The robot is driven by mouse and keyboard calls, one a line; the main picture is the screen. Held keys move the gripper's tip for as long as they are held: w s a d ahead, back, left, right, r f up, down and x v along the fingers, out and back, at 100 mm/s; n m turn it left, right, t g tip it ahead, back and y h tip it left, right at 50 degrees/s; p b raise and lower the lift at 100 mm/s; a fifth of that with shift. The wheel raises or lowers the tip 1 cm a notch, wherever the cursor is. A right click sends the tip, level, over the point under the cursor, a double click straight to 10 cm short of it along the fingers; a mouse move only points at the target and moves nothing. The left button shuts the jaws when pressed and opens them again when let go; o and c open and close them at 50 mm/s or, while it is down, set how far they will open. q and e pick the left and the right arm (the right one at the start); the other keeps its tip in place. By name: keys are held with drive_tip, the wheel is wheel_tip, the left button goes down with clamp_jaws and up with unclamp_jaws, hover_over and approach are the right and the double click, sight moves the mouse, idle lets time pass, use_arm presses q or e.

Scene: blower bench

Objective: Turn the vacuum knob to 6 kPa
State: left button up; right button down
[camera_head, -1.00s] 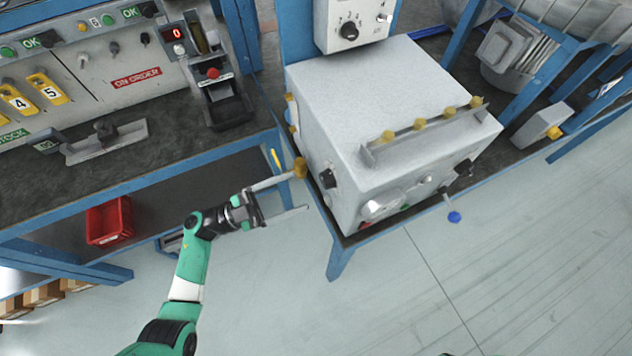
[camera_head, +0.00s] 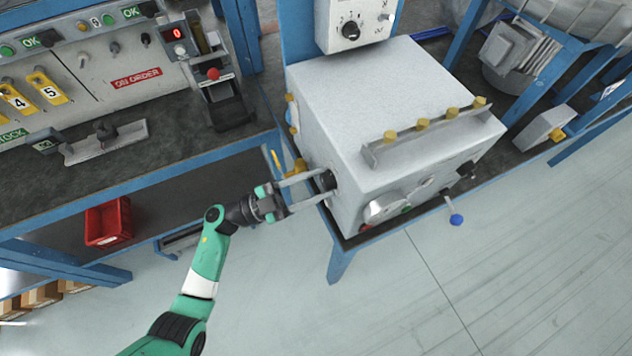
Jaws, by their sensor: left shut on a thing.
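A black knob (camera_head: 328,180) sits on the left side face of the white box (camera_head: 400,95). My left gripper (camera_head: 323,185) comes in from the left with its two light fingers on either side of this knob, shut on it. The fingers partly hide the knob, and I cannot read any scale or pressure value there. Another black knob (camera_head: 350,30), with scale marks around it, is on the small white panel at the top. I cannot read which knob is labelled for vacuum. My right gripper is not in view.
A yellow fitting (camera_head: 299,166) is close to the upper finger. Yellow knobs line a rail (camera_head: 425,135) on the box. A blue-tipped lever (camera_head: 456,219) sticks out in front. A red bin (camera_head: 108,222) is on the lower shelf at left. The floor at right is clear.

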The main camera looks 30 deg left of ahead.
use_arm(q)
clamp_jaws()
drive_tip(key=shift+m, duration=0.3)
drive_tip(key=m+g, duration=0.1)
drive_tip(key=m, duration=0.1)
drive_tip(key=m+g, duration=0.1)
drive_tip(key=m, duration=0.1)
drive_tip(key=shift+r+h, duration=0.1)
drive_tip(key=shift+h, duration=0.2)
drive_tip(key=shift+w+a+m+g+p, duration=0.1)
drive_tip(key=shift+m+g+p, duration=0.75)
drive_tip(key=shift+m, duration=1.55)
drive_tip(key=shift+g, duration=0.25)
drive_tip(key=o, duration=1.1)
unclamp_jaws()
